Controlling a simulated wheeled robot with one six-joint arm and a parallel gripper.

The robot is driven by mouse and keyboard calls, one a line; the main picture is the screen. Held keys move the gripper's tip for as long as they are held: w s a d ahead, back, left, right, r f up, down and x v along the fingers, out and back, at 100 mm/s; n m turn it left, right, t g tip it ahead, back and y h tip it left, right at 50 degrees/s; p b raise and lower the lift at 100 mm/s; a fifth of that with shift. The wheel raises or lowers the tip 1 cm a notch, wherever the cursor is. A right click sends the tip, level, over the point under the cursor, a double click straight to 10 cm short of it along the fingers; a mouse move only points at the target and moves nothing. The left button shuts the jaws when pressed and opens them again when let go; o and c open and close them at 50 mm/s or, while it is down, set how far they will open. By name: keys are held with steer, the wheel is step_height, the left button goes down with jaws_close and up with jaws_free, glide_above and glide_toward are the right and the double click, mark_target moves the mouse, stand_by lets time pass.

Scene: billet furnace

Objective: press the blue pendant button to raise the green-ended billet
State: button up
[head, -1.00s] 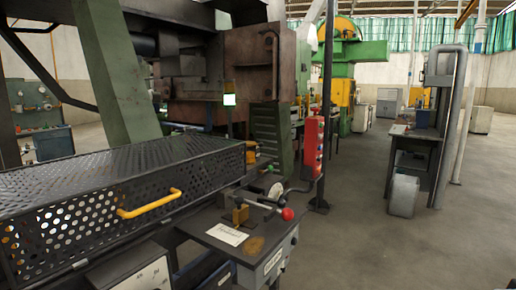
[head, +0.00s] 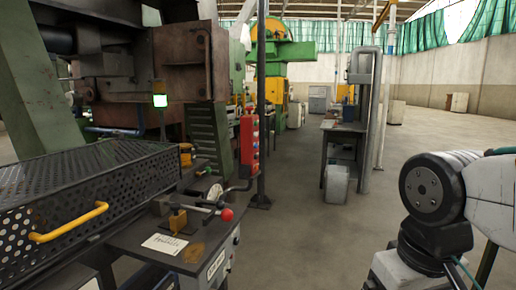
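A red pendant box (head: 249,142) hangs upright beside a dark post, near the middle of the head view. It carries a column of small buttons on its right side; they are too small for me to tell a blue one. I cannot make out a green-ended billet. A black perforated cage (head: 95,190) with a yellow handle stands at the left and may hide what lies inside. Part of my arm shows at the right edge, well apart from the pendant. My gripper is not in view.
A grey bench (head: 170,250) with a red-knobbed lever (head: 226,214) and a paper card (head: 165,244) stands in front of the pendant. A dark post (head: 261,110) stands right behind it. A machine on a stand (head: 350,130) is farther right. The concrete floor (head: 300,245) between is open.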

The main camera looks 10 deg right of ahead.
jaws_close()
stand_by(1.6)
